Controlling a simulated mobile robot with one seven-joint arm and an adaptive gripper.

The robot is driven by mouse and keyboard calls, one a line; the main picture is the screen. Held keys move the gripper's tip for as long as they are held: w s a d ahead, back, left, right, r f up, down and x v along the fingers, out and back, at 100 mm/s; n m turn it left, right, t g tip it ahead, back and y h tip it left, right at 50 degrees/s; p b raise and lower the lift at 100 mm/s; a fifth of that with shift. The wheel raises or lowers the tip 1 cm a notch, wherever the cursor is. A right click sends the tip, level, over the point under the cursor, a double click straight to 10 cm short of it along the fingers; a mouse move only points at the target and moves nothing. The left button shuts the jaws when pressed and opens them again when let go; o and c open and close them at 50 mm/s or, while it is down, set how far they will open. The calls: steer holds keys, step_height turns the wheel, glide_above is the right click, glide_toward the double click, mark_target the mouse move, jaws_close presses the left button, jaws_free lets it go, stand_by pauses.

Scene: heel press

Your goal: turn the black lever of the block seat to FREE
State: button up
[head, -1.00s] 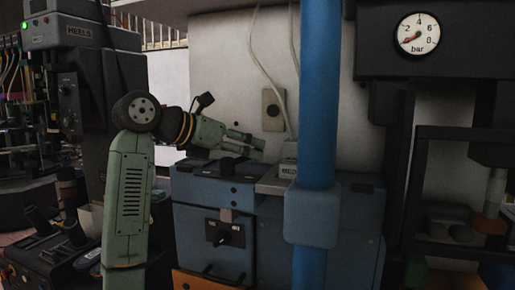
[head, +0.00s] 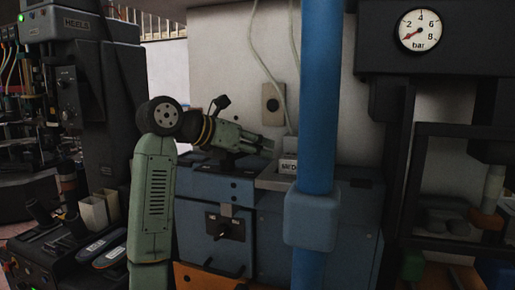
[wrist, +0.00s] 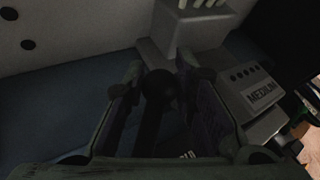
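In the wrist view a black lever with a round knob (wrist: 160,86) stands between the two fingers of my gripper (wrist: 160,80). The fingers are apart, with a gap visible on both sides of the knob. A grey block marked MEDIUM (wrist: 262,92) sits just right of the fingers. In the head view my gripper (head: 266,144) points right, low over the top of a blue cabinet (head: 215,187), close to the light block (head: 288,167). The lever is not clear there behind my gripper. Lettering near the lever is mostly hidden, so its setting cannot be read.
A blue pole (head: 322,100) stands in front of the cabinet's right part. A black switch (head: 217,225) is on the cabinet front. A pressure gauge (head: 420,30) hangs at upper right. Insoles (head: 108,250) and cream boxes (head: 93,211) lie left of my arm.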

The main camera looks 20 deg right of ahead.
jaws_close()
